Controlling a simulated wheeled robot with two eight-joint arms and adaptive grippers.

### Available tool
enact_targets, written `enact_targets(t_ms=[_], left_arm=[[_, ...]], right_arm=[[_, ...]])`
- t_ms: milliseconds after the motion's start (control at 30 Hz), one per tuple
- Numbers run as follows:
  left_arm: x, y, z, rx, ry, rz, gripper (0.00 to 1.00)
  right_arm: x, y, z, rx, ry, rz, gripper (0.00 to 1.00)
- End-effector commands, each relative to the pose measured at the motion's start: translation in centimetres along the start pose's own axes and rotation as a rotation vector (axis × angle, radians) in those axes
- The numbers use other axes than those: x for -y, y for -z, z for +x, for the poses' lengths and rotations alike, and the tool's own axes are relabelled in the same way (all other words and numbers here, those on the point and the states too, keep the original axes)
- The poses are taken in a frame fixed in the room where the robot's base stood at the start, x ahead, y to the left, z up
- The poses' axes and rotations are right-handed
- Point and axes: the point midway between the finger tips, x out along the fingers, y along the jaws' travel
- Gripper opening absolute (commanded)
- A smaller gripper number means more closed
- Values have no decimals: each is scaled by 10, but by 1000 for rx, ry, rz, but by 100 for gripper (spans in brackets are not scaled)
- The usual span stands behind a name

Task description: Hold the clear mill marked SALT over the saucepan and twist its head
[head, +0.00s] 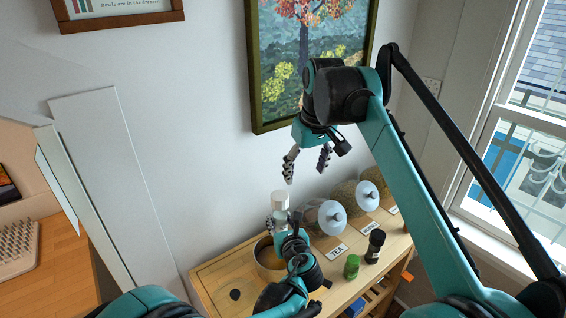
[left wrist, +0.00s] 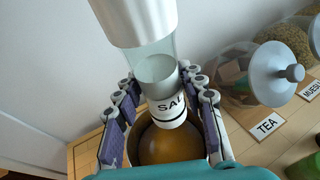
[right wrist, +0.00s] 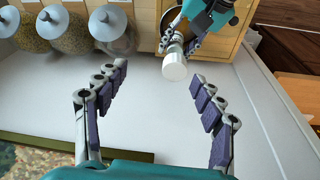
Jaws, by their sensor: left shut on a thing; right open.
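The clear mill (left wrist: 160,75) has a white head and a white lower band on which "SAL" can be read. My left gripper (left wrist: 163,105) is shut on it and holds it upright over the saucepan (left wrist: 138,152), which shows an orange-brown inside. In the head view the mill's white head (head: 280,199) rises above my left gripper (head: 280,222), and the saucepan (head: 266,262) is partly hidden behind the arm. My right gripper (head: 307,165) is open and empty above the mill. In the right wrist view the mill's head (right wrist: 175,66) lies beyond the open fingers (right wrist: 158,108).
Glass jars (head: 326,216) with grey lids stand along the wall behind labels such as TEA (head: 337,251). A green jar (head: 352,266) and a dark mill (head: 375,245) stand at the front right of the wooden cabinet top (head: 212,276). A framed picture (head: 310,60) hangs behind my right arm.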

Motion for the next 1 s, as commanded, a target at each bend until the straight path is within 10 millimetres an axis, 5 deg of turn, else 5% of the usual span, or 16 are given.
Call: enact_targets(t_ms=[100,300,667,1000], left_arm=[[0,0,0,0,0,0,0],[0,0,0,0,0,0,0],[0,0,0,0,0,0,0],[0,0,0,0,0,0,0]], right_arm=[[10,26,1,42,23,-56,68],[25,48,9,97,52,-128,68],[34,54,21,124,68,-165,68],[36,46,74,124,67,-165,68]])
